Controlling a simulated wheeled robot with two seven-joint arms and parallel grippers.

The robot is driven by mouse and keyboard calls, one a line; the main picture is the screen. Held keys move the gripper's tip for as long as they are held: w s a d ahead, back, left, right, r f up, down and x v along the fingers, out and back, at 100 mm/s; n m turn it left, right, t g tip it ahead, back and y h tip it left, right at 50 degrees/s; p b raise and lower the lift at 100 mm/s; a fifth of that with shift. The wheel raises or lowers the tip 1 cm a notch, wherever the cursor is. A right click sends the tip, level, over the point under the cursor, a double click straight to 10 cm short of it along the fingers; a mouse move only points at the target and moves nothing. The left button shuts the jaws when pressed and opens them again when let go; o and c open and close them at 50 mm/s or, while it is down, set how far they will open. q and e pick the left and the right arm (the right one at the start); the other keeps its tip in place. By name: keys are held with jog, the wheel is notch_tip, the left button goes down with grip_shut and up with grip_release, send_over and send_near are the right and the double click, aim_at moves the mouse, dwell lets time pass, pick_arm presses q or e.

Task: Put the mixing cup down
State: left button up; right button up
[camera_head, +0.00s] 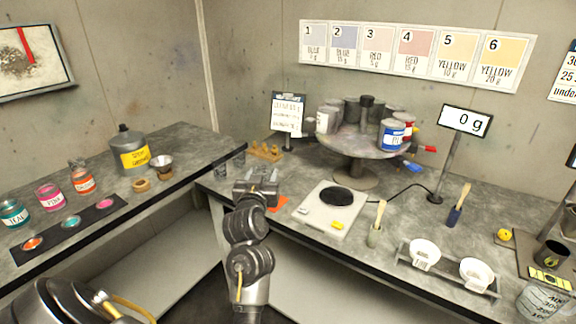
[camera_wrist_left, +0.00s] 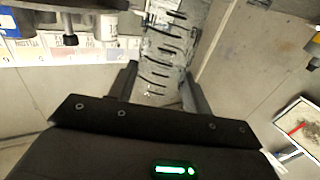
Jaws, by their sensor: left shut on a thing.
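My left gripper (camera_head: 262,178) is shut on the mixing cup (camera_wrist_left: 168,45). In the left wrist view the cup is a clear, greyish vessel with dark graduation marks, between the two fingers (camera_wrist_left: 166,88). In the head view the gripper is over the back bench's left part, beside an orange patch (camera_head: 279,203) on the bench. The cup is hard to make out there. I cannot tell whether its base touches the bench. My right gripper is not in view.
A white scale (camera_head: 312,222) with a dark plate lies right of my gripper; its display (camera_head: 466,121) reads 0 g. A turntable (camera_head: 352,144) with paint cans stands behind. Small wooden pegs (camera_head: 264,152) and a sign (camera_head: 287,113) are at the back. A grey can (camera_head: 130,150) stands left.

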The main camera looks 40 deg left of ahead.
pick_arm(q)
jog(key=s+d+f+m+h, duration=0.1)
jog(key=s+d+m+h, duration=0.1)
jog(key=d, duration=0.5)
jog(key=s+d+f+m+t+h, duration=0.1)
jog(key=s+d+f+h, duration=0.1)
jog(key=d, duration=0.5)
jog(key=s+d+f+m+t+h, duration=0.1)
jog(key=s+d+f+m+h, duration=0.1)
jog(key=s+d+h, duration=0.2)
jog(key=d, duration=0.3)
jog(key=shift+d+f+m, duration=0.15)
jog(key=shift+d+m, duration=0.15)
jog(key=w+a+r+n+y, duration=0.1)
jog(key=w+a+n+y, duration=0.1)
jog(key=a, duration=0.5)
jog(key=w+a+r+n+g+y, duration=0.1)
jog(key=w+a+r+y, duration=0.1)
jog(key=a, duration=0.5)
jog(key=w+a+r+n+g+y, duration=0.1)
jog(key=w+a+r+n+y, duration=0.1)
jog(key=w+a+y, duration=0.2)
jog(key=shift+a+r+n, duration=0.1)
jog(key=shift+a+n, duration=0.2)
jog(key=shift+a, duration=1.55)
jog(key=shift+w, duration=0.1)
